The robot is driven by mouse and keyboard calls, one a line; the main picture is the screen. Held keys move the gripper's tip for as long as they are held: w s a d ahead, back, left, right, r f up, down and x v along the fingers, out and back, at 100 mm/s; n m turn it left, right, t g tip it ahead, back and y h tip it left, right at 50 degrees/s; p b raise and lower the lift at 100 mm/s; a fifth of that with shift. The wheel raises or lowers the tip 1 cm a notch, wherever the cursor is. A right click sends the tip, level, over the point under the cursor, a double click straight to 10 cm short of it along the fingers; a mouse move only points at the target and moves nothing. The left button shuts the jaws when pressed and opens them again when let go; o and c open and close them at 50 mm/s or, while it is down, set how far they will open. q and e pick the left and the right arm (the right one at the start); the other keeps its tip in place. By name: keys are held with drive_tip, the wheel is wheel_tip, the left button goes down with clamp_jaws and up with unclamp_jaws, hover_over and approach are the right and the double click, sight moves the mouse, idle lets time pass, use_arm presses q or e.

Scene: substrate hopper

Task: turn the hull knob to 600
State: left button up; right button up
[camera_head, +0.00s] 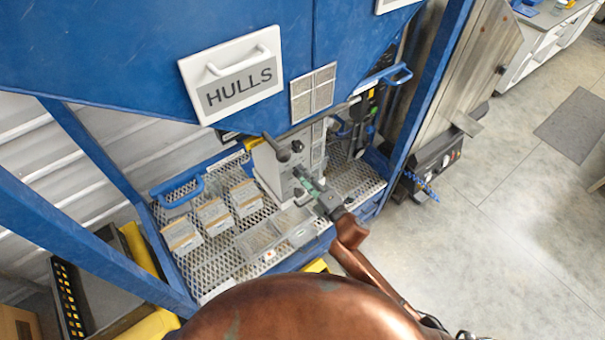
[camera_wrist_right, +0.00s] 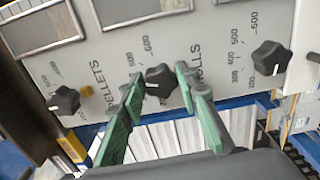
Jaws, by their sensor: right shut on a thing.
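The hull knob (camera_wrist_right: 160,80) is a black knob in the middle of a grey panel (camera_wrist_right: 215,20) in the right wrist view. Lettering ending in "ULLS" is just to its right, and numbers including 600 are printed near it. Its white pointer mark faces the left of the picture. My right gripper (camera_wrist_right: 158,88) has its green fingers on both sides of this knob and is shut on it. In the head view my right gripper (camera_head: 312,187) is at the front of the pale control box (camera_head: 272,168), and its fingers hide the knob. My left gripper is not in view.
Similar black knobs flank it, one at left (camera_wrist_right: 65,100) beside "PELLETS" and one at right (camera_wrist_right: 271,58). The blue hopper (camera_head: 130,50) with a HULLS plate (camera_head: 235,78) overhangs the box. A mesh shelf (camera_head: 215,250) holds several small boxes. Open floor is at right.

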drive_tip(key=m+p, duration=0.2)
drive_tip(key=m, duration=0.4)
drive_tip(key=m+p, duration=0.2)
drive_tip(key=m, duration=0.4)
drive_tip(key=shift+s+f, duration=0.1)
drive_tip(key=shift+f, duration=0.1)
idle(0.5)
drive_tip(key=o, duration=1.2)
drive_tip(key=shift+c, duration=0.2)
drive_tip(key=v, duration=1.2)
drive_tip(key=shift+a, duration=0.1)
